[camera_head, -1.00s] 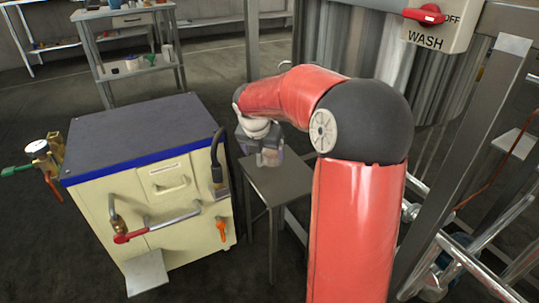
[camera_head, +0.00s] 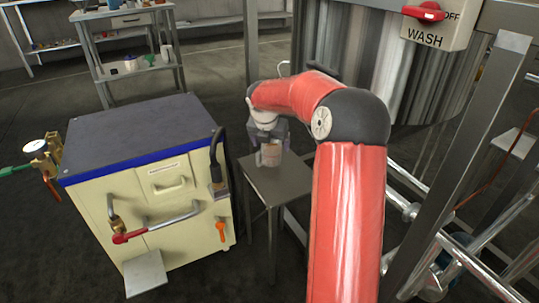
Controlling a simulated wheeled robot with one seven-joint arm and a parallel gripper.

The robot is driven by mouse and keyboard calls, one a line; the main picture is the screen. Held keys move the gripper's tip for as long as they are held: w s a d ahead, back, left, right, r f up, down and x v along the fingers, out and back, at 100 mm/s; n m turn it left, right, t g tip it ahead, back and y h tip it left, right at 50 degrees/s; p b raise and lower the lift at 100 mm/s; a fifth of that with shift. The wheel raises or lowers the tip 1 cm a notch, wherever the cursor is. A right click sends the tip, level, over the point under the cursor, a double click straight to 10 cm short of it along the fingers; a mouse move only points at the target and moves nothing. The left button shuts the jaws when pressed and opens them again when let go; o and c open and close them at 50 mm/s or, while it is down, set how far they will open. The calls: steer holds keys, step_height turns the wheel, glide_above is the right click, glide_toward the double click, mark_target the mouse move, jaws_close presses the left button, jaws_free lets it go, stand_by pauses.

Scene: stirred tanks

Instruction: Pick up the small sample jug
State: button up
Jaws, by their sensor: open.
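A small, pale, see-through jug with tan contents (camera_head: 270,155) stands on a small grey metal table (camera_head: 285,188) in the middle of the view. My gripper (camera_head: 268,146) is directly above and around the top of the jug, pointing down, with its jaws open. The jug's upper part is partly hidden by the gripper. I cannot tell whether the fingers touch it.
A cream cabinet with a dark top (camera_head: 140,135) stands close to the left of the small table, with pipes and a dark hose on its side. A large steel tank (camera_head: 385,60) and metal frame (camera_head: 475,150) are at the right. A shelf table (camera_head: 130,70) stands behind.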

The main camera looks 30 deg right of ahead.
steer(key=shift+c, duration=0.4)
steer(key=c, duration=1.2)
steer(key=shift+r, duration=0.1)
